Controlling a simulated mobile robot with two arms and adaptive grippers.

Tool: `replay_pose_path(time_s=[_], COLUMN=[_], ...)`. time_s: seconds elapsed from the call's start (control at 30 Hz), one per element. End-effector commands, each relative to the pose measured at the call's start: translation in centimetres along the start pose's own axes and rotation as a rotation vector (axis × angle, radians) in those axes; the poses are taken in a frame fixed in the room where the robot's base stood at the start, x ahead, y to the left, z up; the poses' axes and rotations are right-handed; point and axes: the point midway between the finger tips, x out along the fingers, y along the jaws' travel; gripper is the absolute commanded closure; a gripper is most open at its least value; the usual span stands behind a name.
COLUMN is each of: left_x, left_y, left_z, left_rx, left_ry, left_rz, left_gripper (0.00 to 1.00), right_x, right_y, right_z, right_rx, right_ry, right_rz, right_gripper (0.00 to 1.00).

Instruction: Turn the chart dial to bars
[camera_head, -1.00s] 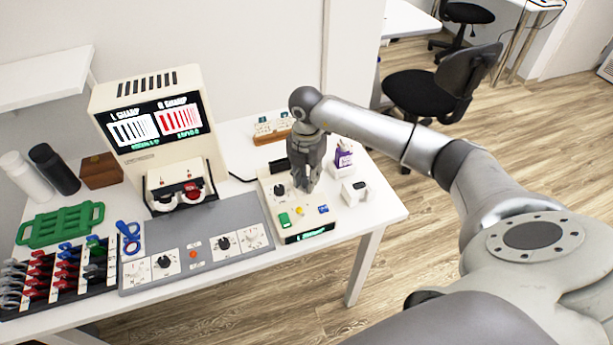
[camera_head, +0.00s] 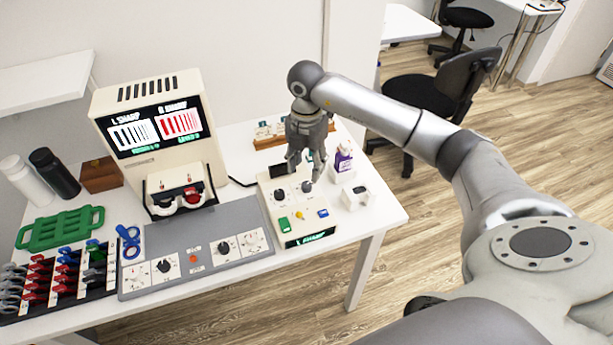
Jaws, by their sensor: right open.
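A cream control box (camera_head: 276,218) on the table has two black dials, a left dial (camera_head: 279,195) and a right dial (camera_head: 306,187). The labels are too small to read, so I cannot tell which is the chart dial. My right gripper (camera_head: 305,176) points down over the box with its fingers open and apart. The right dial shows just under and between the fingertips; I cannot tell whether they touch it. The screen (camera_head: 157,127) on the tall cream machine shows black bars at left and red bars at right. My left gripper is out of view.
A grey panel (camera_head: 205,262) with several dials lies left of the box. A purple-labelled bottle (camera_head: 343,158) and a small white block (camera_head: 355,195) stand close on its right. A wooden rack (camera_head: 268,140) is behind. The table's front edge is near.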

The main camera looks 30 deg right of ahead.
Motion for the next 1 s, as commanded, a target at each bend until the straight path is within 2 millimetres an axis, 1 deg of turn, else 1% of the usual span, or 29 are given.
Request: replay_pose_path(time_s=[0.03,0.1,0.2,0.33,0.5,0.9,1.0], left_x=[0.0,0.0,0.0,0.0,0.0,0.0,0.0], left_y=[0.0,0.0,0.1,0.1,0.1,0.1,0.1], left_z=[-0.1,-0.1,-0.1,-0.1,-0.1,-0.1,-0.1], left_rx=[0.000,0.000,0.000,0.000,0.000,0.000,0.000], left_ry=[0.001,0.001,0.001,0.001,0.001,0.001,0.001], left_rz=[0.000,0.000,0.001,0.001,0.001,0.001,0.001], left_gripper=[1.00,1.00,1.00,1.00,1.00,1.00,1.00], right_x=[-1.2,-2.5,-4.0,-5.2,-5.6,-5.6,-5.3], right_y=[0.1,0.1,0.1,0.0,0.0,0.0,0.3], right_z=[0.1,0.1,0.1,0.0,0.0,0.0,-0.5], right_rx=[0.000,0.000,0.000,0.000,0.001,0.001,-0.013], right_ry=[-0.003,-0.001,-0.001,0.000,0.000,0.000,0.013], right_rz=[0.005,0.003,0.002,0.000,0.000,-0.001,0.010], right_gripper=[0.54,0.54,0.54,0.54,0.54,0.54,0.54])
